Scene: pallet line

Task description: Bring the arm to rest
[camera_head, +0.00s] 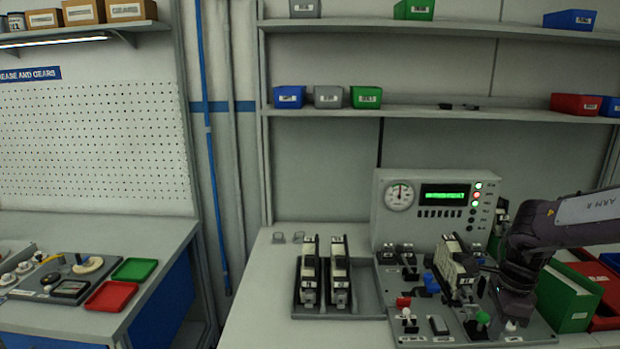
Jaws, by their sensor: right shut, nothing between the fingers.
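My right arm (565,222), marked "ARM R", comes in from the right and bends down over the right part of the test fixture (420,322). My right gripper (512,312) is at its lower end, dark and small, shut with nothing in it. A black and pale module (456,264) sits on the fixture, left of the gripper and apart from it. My left gripper is out of view.
A panel with a gauge and green display (445,195) stands behind the fixture. A dark tray (370,300) with two modules is to its left. Green (568,300) and red bins stand close right of my arm. Bare bench lies at front left.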

